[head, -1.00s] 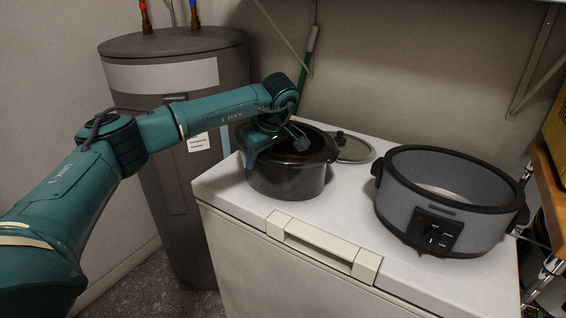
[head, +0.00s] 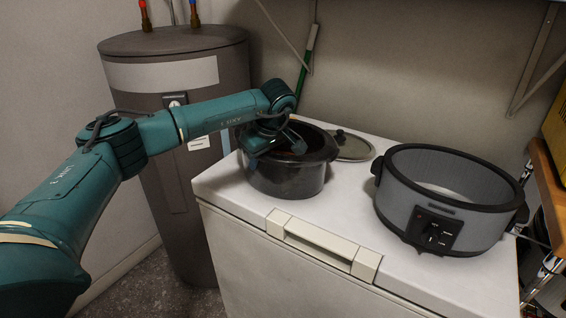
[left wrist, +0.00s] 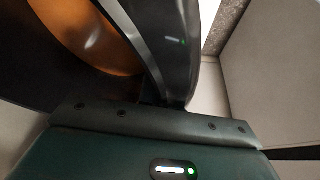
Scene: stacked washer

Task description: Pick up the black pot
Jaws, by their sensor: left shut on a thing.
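The black pot (head: 287,178) stands upright on the white chest freezer, near its back left. My left gripper (head: 272,145) is at the pot's left rim and is shut on the pot wall. In the left wrist view the gripper body (left wrist: 160,125) fills the bottom, and the pot's dark wall (left wrist: 175,50) rises from between the fingers. The pot's brownish inside (left wrist: 95,35) shows beside that wall. The fingertips themselves are mostly hidden. My right gripper is not in view.
A glass lid (head: 352,146) lies behind the pot. A grey slow-cooker base (head: 450,205) stands to the right on the freezer top (head: 330,215). A water heater (head: 170,85) stands at the left, behind my left arm. A shelf rack (head: 548,190) borders the right.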

